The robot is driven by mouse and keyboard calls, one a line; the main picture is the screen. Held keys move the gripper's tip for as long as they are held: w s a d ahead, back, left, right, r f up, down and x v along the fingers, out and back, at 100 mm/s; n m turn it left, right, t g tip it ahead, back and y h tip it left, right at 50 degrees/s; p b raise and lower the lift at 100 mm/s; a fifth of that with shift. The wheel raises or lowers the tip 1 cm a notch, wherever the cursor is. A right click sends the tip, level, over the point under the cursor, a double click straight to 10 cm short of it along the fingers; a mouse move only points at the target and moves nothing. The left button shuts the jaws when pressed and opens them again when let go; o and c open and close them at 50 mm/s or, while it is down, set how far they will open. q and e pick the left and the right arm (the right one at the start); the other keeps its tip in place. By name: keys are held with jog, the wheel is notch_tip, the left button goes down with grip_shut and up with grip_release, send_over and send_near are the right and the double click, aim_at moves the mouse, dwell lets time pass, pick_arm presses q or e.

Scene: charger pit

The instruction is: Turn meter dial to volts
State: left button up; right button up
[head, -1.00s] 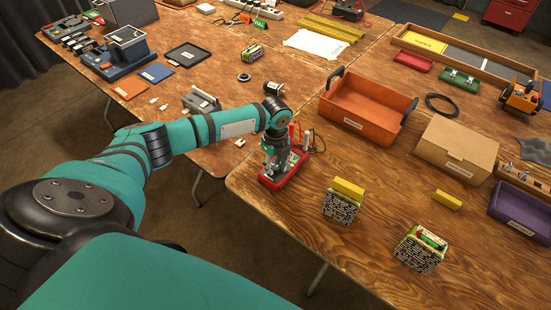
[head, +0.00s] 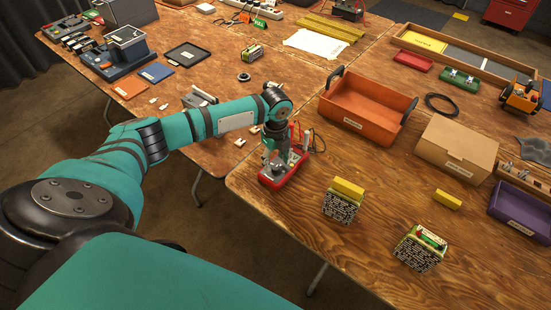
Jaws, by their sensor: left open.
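The meter (head: 284,172) is a red-cased device with a grey face, lying on the wooden table near its left corner. Red and black leads rise behind it. My left arm reaches in from the left, and my left gripper (head: 274,157) points down over the meter's upper left part. The gripper is open, and its fingers are small in the picture. The dial is hidden or too small to make out, so I cannot tell its setting or whether the fingers touch it. My right gripper is not in view.
An orange tray (head: 364,112) stands behind and right of the meter. A cardboard box (head: 457,149) and a purple bin (head: 520,208) are at the right. Two patterned blocks (head: 342,206) (head: 420,250) stand in front. The table between the meter and these blocks is clear.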

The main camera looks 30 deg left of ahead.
aim_at(275, 167)
pick_arm(q)
notch_tip(275, 167, up, 10)
jog(key=shift+f, duration=0.25)
dwell(0.4)
